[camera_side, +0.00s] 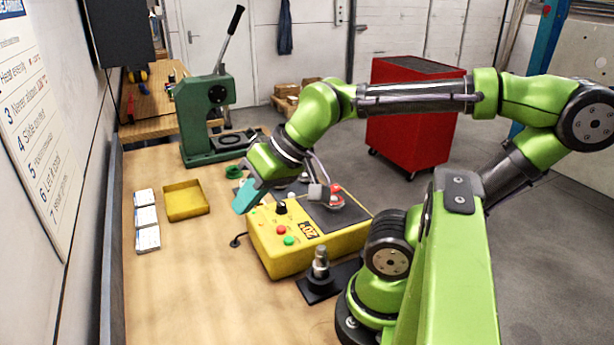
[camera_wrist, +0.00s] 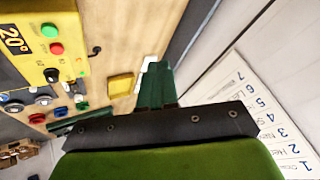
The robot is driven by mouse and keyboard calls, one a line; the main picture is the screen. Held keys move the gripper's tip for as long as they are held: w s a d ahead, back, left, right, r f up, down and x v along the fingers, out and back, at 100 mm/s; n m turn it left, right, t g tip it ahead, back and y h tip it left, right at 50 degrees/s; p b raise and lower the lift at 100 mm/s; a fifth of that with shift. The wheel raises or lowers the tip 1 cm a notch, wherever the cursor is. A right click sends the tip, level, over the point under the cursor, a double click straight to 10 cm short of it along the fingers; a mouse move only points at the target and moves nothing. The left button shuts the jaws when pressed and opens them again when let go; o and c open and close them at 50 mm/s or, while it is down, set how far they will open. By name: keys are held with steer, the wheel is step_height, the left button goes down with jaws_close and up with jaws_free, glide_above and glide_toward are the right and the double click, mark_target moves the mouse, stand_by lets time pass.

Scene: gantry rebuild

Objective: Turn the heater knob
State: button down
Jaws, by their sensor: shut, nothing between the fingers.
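The heater (camera_side: 300,262) is a yellow box on the bench with a dark top plate, a display reading about 20°, and a red and a green button. Its black knob (camera_side: 281,207) stands on the front panel near the far end. In the wrist view the heater (camera_wrist: 62,14) is at the top left and the knob (camera_wrist: 52,75) shows near its lower end. My gripper (camera_side: 242,202) has teal fingers, shut and empty, to the left of the knob and apart from it.
A green lever press (camera_side: 206,120) stands behind. A yellow tray (camera_side: 186,201) and white boxes (camera_side: 146,218) lie to the left. A red part (camera_side: 335,189) is over the heater's plate, and a dark-based metal post (camera_side: 320,265) stands in front. The left front bench is clear.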

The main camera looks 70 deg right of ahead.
steer(key=c, duration=1.8)
jaws_free()
steer(key=shift+o, duration=1.2)
steer(key=shift+d+f, duration=0.1)
steer(key=shift+d, duration=0.1)
steer(key=o, duration=0.5)
steer(key=shift+m+g+h, duration=0.4)
steer(key=shift+m+h, duration=0.2)
steer(key=shift+m, duration=0.2)
steer(key=d, duration=0.1)
steer(key=w+d, duration=0.2)
steer(key=shift+w+d+f, duration=0.1)
steer(key=shift+d+f, duration=0.2)
steer(key=shift+d, duration=0.1)
steer(key=shift+o, duration=1.2)
steer(key=w+d+n+g+h, duration=0.1)
steer(key=w+d+g, duration=0.1)
steer(key=d, duration=0.6)
steer(key=shift+w, duration=0.25)
steer(key=r+n+g, duration=0.2)
steer(key=n+g, duration=0.2)
steer(key=n, duration=0.4)
glide_above(281, 203)
step_height(281, 203, down, 16)
steer(key=shift+a+f, duration=0.1)
steer(key=shift+f, duration=0.1)
steer(key=c, duration=1)
